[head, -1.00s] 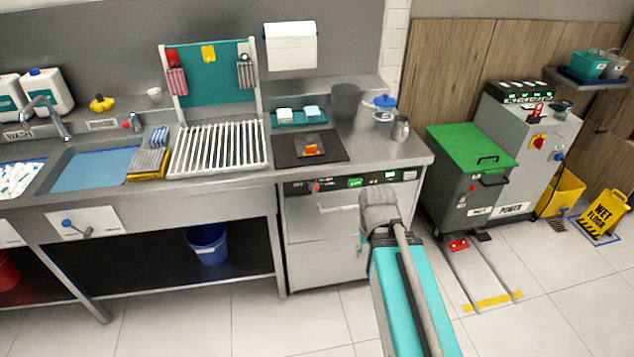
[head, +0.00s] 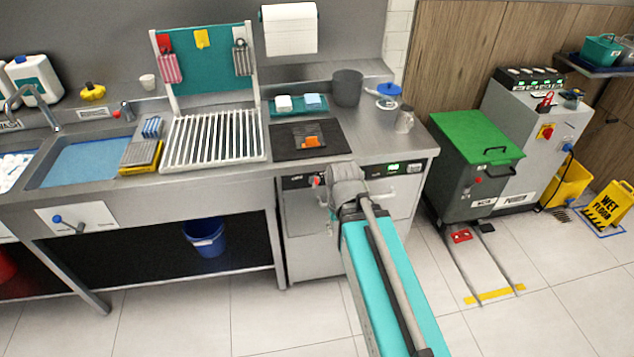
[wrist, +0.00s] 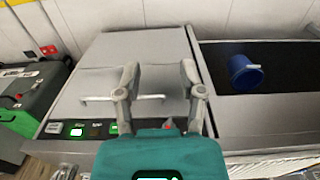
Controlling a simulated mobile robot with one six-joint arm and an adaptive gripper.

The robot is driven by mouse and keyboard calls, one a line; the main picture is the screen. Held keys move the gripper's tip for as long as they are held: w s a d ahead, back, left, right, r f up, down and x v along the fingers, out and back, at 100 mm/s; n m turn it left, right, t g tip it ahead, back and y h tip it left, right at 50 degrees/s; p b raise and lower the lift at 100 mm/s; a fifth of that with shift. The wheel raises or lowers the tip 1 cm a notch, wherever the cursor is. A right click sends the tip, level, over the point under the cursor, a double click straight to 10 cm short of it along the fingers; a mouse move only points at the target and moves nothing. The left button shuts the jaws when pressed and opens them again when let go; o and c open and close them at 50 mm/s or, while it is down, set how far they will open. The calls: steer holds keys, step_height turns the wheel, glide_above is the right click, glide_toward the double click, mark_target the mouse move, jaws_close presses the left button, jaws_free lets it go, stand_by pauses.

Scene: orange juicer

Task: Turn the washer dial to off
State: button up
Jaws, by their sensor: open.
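The washer (head: 310,245) is the steel cabinet under the counter, with a dark control panel (head: 295,183) along its top front edge. Its red dial (head: 317,181) shows at the panel's left part, partly hidden by my gripper. My gripper (head: 325,195) is open and in front of the panel at the dial. In the wrist view, the red dial (wrist: 168,124) shows between the spread fingers of my gripper (wrist: 159,75), just above the teal body. Which mark the dial points at is too small to tell. I cannot tell whether a finger touches the dial.
The washer's door handle (wrist: 120,98) sticks out near the fingers. The counter above holds a dark mat (head: 285,145) and a grey container (head: 347,88). A green-lidded bin (head: 475,150) stands to the right. The floor (head: 280,325) in front is clear.

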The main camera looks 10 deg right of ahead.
steer(key=shift+w, duration=0.1)
steer(key=t+y, duration=0.3)
steer(key=t, duration=0.2)
glide_toward(317, 181)
step_height(317, 181, up, 3)
steer(key=shift+s+d+f+m, duration=0.2)
steer(key=shift+s+d+m, duration=0.05)
steer(key=shift+s+m, duration=0.05)
steer(key=shift+f+b, duration=0.2)
steer(key=shift+b, duration=0.1)
steer(key=b+x, duration=1.2)
steer(key=x, duration=0.1)
steer(key=shift+s+f, duration=0.15)
steer(key=shift+f, duration=0.2)
